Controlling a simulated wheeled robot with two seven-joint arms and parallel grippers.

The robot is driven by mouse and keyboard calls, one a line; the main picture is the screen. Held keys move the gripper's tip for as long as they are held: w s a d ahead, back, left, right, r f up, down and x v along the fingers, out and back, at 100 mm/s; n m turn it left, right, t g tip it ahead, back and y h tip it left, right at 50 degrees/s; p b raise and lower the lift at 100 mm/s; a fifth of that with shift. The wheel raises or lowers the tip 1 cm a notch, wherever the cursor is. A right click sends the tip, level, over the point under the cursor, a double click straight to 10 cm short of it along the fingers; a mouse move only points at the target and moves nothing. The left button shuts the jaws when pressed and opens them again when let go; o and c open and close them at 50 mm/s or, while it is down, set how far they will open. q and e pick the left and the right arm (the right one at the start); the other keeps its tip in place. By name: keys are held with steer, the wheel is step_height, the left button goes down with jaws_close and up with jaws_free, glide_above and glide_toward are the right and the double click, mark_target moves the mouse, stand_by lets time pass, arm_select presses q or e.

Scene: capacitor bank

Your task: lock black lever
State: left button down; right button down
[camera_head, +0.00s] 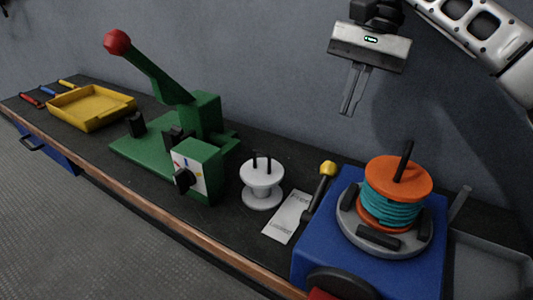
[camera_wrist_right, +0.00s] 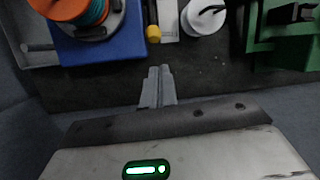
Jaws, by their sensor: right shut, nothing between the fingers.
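A black lever (camera_head: 404,161) stands upright and slightly tilted on top of an orange spool (camera_head: 384,172) wound with teal wire (camera_head: 388,208). The spool sits on a round grey plate (camera_head: 349,226) with black blocks, on a blue box (camera_head: 313,244). My right gripper (camera_head: 347,114) is shut and empty, in the air above and left of the spool. In the right wrist view its fingers (camera_wrist_right: 157,72) are together, and the spool (camera_wrist_right: 66,8) is at the upper left, partly cut off. The black lever cannot be made out there. My left gripper is not in view.
A yellow-knobbed lever (camera_head: 327,169) stands at the blue box's left side. Left of it are a paper label (camera_head: 288,217), a white spool (camera_head: 261,184) and a green press (camera_head: 203,113) with a red-balled handle. A yellow tray (camera_head: 92,107) lies far left, a grey tray (camera_head: 490,265) right.

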mark_target(320, 191)
steer(key=shift+d+f+h, duration=0.1)
steer(key=shift+d+h, duration=0.1)
steer(key=shift+h, duration=0.1)
steer(key=x, duration=1)
steer(key=shift+a, duration=0.1)
